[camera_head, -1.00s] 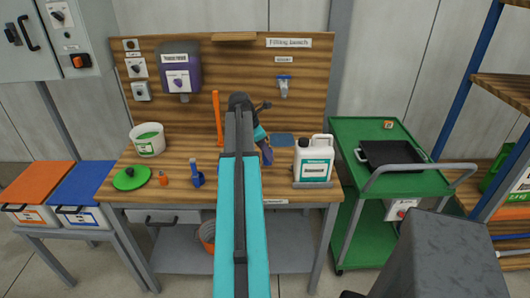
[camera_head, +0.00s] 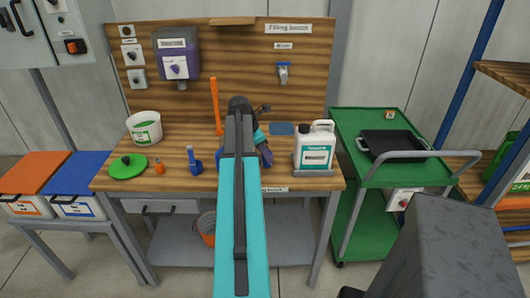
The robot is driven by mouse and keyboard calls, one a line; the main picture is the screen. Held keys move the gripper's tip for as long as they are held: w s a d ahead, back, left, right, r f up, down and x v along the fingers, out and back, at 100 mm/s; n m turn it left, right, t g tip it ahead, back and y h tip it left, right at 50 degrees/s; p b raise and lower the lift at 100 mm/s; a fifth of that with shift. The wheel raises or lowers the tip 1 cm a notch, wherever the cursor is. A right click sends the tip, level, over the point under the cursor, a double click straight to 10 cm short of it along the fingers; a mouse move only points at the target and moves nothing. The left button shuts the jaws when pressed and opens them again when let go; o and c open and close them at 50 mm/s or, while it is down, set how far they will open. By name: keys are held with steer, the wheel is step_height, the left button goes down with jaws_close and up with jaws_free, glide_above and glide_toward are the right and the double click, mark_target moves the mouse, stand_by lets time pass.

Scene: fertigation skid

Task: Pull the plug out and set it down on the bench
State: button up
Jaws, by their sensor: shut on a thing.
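My teal and dark grey arm rises through the middle of the picture and covers the centre of the bench (camera_head: 170,184). Its bent end shows a purple-grey part (camera_head: 266,155) low over the bench. The fingertips of my gripper are hidden behind the arm, so I cannot see what lies between them. I cannot make out a plug. A blue fitting (camera_head: 195,162) stands on the bench just left of my arm.
A green cart (camera_head: 352,124) flanks the right.

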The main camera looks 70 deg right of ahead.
steer(key=shift+f, duration=0.25)
steer(key=o, duration=1.2)
steer(key=shift+o, duration=0.2)
steer(key=shift+r, duration=0.15)
steer(key=b+v, duration=0.2)
steer(key=v, duration=1.1)
steer(key=shift+r, duration=0.3)
